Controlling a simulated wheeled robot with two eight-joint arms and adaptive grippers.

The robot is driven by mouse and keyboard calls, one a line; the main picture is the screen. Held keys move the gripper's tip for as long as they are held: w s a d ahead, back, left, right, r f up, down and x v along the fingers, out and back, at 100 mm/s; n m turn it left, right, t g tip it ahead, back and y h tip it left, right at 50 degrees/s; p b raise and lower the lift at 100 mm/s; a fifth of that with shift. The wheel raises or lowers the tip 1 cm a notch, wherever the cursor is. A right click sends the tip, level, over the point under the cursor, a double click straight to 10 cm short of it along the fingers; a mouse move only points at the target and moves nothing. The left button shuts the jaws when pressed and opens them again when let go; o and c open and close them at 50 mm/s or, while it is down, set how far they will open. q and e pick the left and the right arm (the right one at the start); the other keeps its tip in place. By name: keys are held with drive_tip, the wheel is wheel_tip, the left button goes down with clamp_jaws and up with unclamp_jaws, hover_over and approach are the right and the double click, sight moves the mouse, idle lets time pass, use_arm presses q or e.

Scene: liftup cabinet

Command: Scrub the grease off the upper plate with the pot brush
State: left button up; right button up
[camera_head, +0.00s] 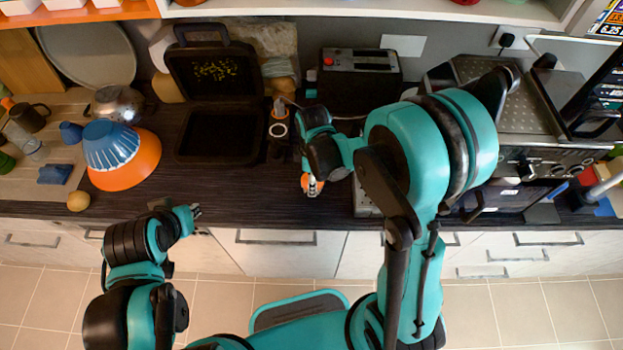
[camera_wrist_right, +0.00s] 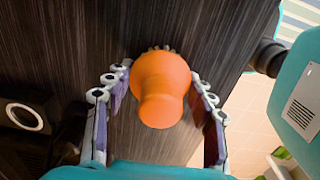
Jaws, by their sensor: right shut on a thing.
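An open black grill press stands on the counter. Its raised upper plate (camera_head: 197,88) carries yellow-green grease specks (camera_head: 215,71), and its lower plate (camera_head: 220,137) lies flat and looks clean. My right gripper (camera_head: 312,184) is over the counter, right of and nearer than the press. It is shut on the pot brush (camera_wrist_right: 161,87), whose orange knob sits between the two fingers in the right wrist view; bristle tips just show past it. The brush is partly hidden in the head view. My left gripper (camera_head: 196,212) hangs empty near the counter's front edge; its fingers are too small to judge.
A black holder with a white ring (camera_head: 278,130) stands between the press and my right gripper. An orange bowl (camera_head: 125,165) with a blue one on top is at left. A toaster (camera_head: 358,85) and a coffee machine (camera_head: 510,95) stand at right. A shelf overhangs the back.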

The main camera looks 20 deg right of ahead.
drive_tip(key=shift+r+p, duration=1.2)
drive_tip(key=shift+r, duration=0.7)
wheel_tip(320, 180, up, 14)
drive_tip(key=p, duration=1.1)
drive_tip(key=s+a+f+t+h+b, duration=0.1)
drive_tip(key=s+f+t+h+b, duration=0.15)
drive_tip(key=t+b, duration=0.9)
drive_tip(key=s+f+t+h+b, duration=0.1)
drive_tip(key=f+t+h+b, duration=0.4)
drive_tip(key=b, duration=1.2)
drive_tip(key=w+a+r+t+y+b, duration=0.1)
drive_tip(key=w+a, duration=1.1)
drive_tip(key=w, duration=0.2)
drive_tip(key=w+a+r+t+y+b, duration=0.1)
drive_tip(key=w+a+b, duration=0.1)
drive_tip(key=w+a, duration=0.9)
drive_tip(key=w, duration=0.3)
drive_tip(key=shift+a+r, duration=0.25)
drive_tip(key=shift+a, duration=0.1)
